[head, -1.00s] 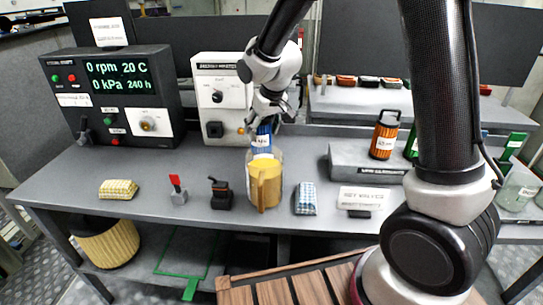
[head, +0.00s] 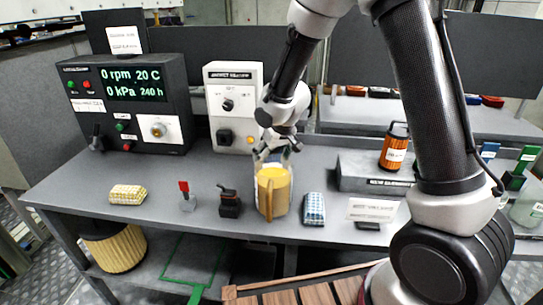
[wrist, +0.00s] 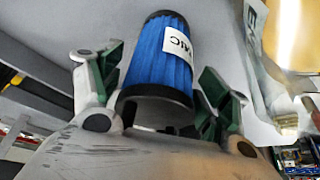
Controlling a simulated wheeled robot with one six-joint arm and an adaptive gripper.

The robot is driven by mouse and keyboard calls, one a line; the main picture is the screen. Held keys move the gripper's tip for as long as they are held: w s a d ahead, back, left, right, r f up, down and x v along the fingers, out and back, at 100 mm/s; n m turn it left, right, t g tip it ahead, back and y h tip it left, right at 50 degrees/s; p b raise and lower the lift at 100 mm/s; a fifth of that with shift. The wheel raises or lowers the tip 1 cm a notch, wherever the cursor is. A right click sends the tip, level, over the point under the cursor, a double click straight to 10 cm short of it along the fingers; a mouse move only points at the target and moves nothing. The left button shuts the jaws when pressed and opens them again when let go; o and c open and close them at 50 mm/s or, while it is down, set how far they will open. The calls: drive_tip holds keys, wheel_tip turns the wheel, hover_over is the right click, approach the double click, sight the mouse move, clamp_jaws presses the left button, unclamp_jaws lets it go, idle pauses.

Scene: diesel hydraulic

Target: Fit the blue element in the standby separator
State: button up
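In the wrist view the blue element (wrist: 158,62), a ribbed cylinder with black end rings and a white label, lies between the two green-padded fingers of my gripper (wrist: 162,60). Narrow gaps show between the fingertips and its sides, so the gripper looks open around it. In the head view my gripper (head: 275,150) is low, just above or behind a clear bowl with a yellow body (head: 273,190). The blue element is hidden there. I cannot tell whether it rests on something. A yellowish labelled piece (wrist: 290,40) is at the wrist view's right.
A black display console (head: 130,95) and a white switch panel (head: 232,105) stand behind. A checked pad (head: 128,195), red-topped part (head: 187,195), black part (head: 229,202) and blue-checked pad (head: 314,209) line the bench front. An orange element (head: 395,150) stands at right.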

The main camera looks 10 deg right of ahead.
drive_tip(key=shift+r, duration=0.1)
idle(0.3)
drive_tip(key=v, duration=1.2)
